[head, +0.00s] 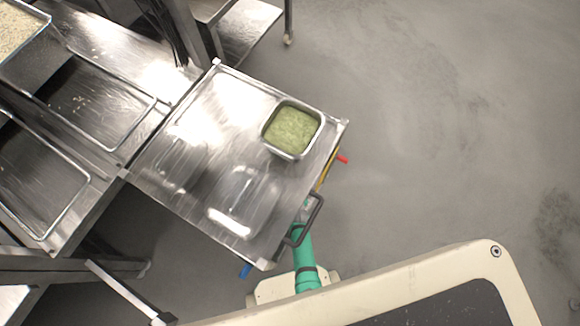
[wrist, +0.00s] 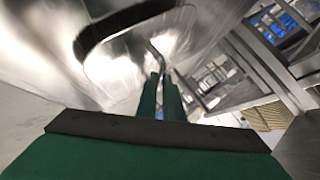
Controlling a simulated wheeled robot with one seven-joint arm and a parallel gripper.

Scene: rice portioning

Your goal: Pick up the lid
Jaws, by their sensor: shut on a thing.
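The lid (head: 245,198) looks like a clear or shiny rounded rectangle over the front part of the steel cart top, and its outline is faint among the reflections. In the wrist view the lid (wrist: 115,72) is a shiny panel with a rounded edge just beyond my fingers. My gripper (wrist: 161,76) has its two green fingers close together, shut on a thin part of the lid. The exact contact is small and hard to make out. In the head view my green arm reaches up to the cart's front edge, and the fingertips are not clear there.
A steel pan (head: 321,132) with green food stands on the cart top (head: 215,100), behind the lid. A dark cart handle (head: 317,212) is close beside my arm. Steel trays (head: 75,183) lie on the counter at left. Open floor (head: 440,130) is at right.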

